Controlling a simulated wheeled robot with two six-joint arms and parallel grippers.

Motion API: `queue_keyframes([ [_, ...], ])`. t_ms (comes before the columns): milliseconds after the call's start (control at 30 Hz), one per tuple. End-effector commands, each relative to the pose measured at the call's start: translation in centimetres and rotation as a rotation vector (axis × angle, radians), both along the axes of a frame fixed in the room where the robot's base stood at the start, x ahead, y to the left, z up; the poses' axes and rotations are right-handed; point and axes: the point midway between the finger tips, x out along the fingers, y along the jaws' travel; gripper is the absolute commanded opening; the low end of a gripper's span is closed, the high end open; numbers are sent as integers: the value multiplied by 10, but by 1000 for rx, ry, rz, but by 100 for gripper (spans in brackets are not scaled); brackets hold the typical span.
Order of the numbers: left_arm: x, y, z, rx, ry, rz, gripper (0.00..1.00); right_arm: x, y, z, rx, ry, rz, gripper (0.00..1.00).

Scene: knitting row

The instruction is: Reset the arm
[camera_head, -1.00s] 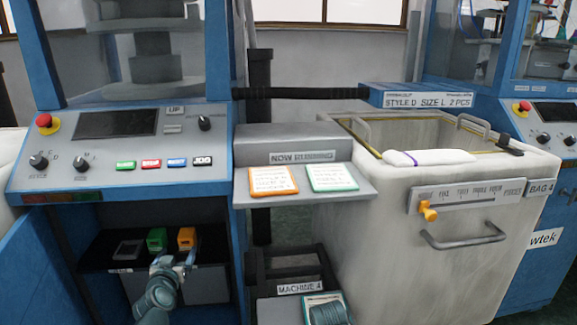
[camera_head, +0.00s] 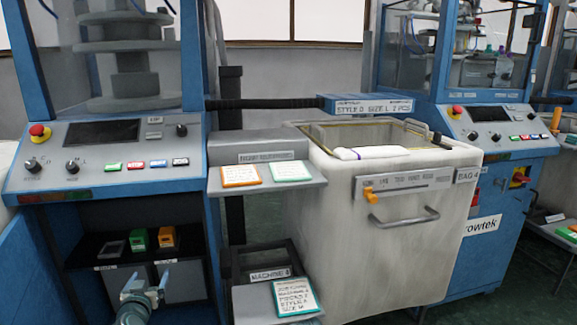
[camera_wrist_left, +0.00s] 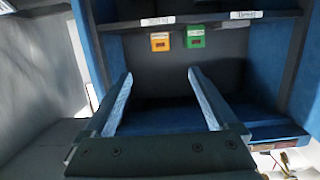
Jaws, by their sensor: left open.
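My left gripper (camera_head: 147,280) is in front of and below the open shelf of the left machine in the head view. Its two fingers are apart with nothing between them, as the left wrist view (camera_wrist_left: 160,75) also shows. A green block (camera_head: 138,240) and an orange block (camera_head: 166,237) stand side by side on the dark shelf (camera_head: 90,256), apart from the fingers. The wrist view shows the orange block (camera_wrist_left: 160,42) and the green block (camera_wrist_left: 195,37) beyond the fingertips. My right gripper is not in view.
A grey item (camera_head: 111,249) lies left of the green block. A blue door (camera_head: 35,265) stands open at the left. A ledge with cards (camera_head: 300,190), a low stand (camera_head: 262,262) and a large bin (camera_head: 375,250) are to the right.

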Motion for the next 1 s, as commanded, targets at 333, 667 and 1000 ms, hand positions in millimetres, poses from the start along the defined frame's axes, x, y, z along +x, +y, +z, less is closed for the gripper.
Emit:
queue_keyframes([
  [333, 6, -36, -22, -37, 99, -94, 92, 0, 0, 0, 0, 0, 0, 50],
  [667, -2, -107, -73, -106, 349, -254, 92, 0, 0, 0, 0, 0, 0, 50],
  [1000, -76, -192, -154, -171, 920, -335, 92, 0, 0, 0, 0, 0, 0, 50],
])
